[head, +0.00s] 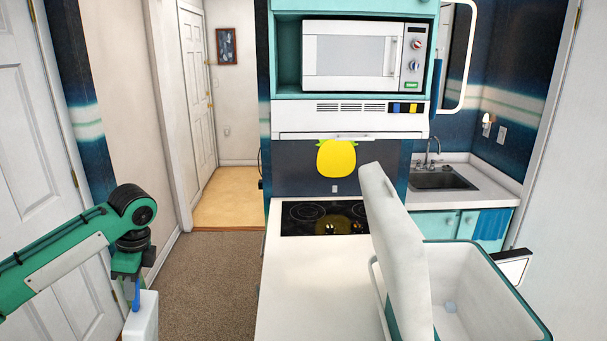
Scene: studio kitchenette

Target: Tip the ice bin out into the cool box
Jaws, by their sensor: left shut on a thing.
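My left gripper (135,288) is at the lower left, shut on the white ice bin (143,318). Only the bin's upper part shows; the picture's bottom edge cuts it off, and its contents cannot be seen. The cool box (497,292) is at the lower right, teal outside and white inside, with its white lid (393,250) standing up at its left side. One small pale piece (450,307) shows inside it. The left gripper and bin are well to the left of the box, apart from it. My right gripper is not in view.
A white counter (310,290) lies between bin and cool box, bare in front of the black cooktop (305,216). A microwave (350,55) is above. A sink (440,178) is behind the box. Carpeted floor (210,275) is open left of the counter.

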